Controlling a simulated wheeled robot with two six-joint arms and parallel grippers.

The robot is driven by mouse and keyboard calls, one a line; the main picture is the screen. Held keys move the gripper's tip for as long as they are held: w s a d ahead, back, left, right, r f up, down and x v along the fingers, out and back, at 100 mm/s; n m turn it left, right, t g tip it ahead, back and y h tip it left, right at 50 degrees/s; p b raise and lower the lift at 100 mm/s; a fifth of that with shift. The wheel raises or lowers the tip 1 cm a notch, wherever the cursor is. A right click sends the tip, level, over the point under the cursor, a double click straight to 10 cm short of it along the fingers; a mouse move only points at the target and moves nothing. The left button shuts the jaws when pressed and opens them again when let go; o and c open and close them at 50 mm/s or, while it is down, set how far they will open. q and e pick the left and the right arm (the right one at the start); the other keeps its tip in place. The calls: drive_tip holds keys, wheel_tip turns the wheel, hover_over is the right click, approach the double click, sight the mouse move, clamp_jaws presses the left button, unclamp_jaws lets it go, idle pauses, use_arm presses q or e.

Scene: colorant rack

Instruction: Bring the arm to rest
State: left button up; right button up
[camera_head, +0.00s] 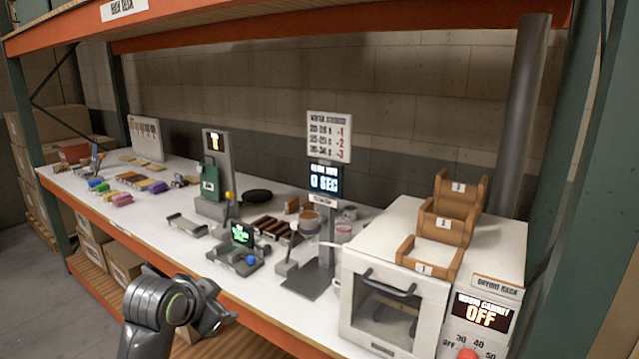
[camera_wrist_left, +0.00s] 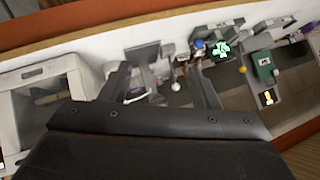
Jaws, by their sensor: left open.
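My left arm (camera_head: 160,305) comes in at the bottom left of the head view, in front of the shelf's front edge. Its grey joints bend to the right there, and the fingers cannot be made out clearly. In the left wrist view, my left gripper (camera_wrist_left: 158,70) has its two dark fingers spread wide apart. Nothing is held between them. The bench things seen between and past the fingers are beyond them. My right gripper is in neither view.
The white worktop (camera_head: 180,242) has an orange front beam (camera_head: 85,217). Near the arm stand a small machine with a green screen (camera_head: 243,234), a grey stand (camera_head: 318,262) and a white drying box (camera_head: 395,305). Wooden bins (camera_head: 430,257) sit on the box. Floor at left is clear.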

use_arm(q)
drive_tip(key=s+a+f+n+g+y, duration=0.1)
drive_tip(key=s+a+f+n, duration=0.15)
drive_tip(key=s+f, duration=0.55)
drive_tip(key=s+a+f+n+g+y, duration=0.1)
drive_tip(key=s+a+f+n+g, duration=0.1)
drive_tip(key=s+a+f, duration=0.4)
drive_tip(key=s+a+f+n+g+y, duration=0.15)
drive_tip(key=s+f, duration=0.25)
drive_tip(key=s, duration=0.8)
drive_tip(key=s+a+f+n+g, duration=0.1)
drive_tip(key=s+f+n, duration=0.3)
drive_tip(key=s, duration=0.8)
wheel_tip(320, 180, down, 25)
drive_tip(key=a+m+g, duration=0.1)
drive_tip(key=g, duration=0.1)
drive_tip(key=s+d+f, duration=0.1)
drive_tip(key=s+f, duration=1.3)
drive_tip(key=f, duration=0.2)
drive_tip(key=shift+s+f+g+h, duration=0.25)
drive_tip(key=shift+g+h, duration=0.1)
drive_tip(key=shift+d, duration=0.1)
drive_tip(key=shift+c, duration=0.4)
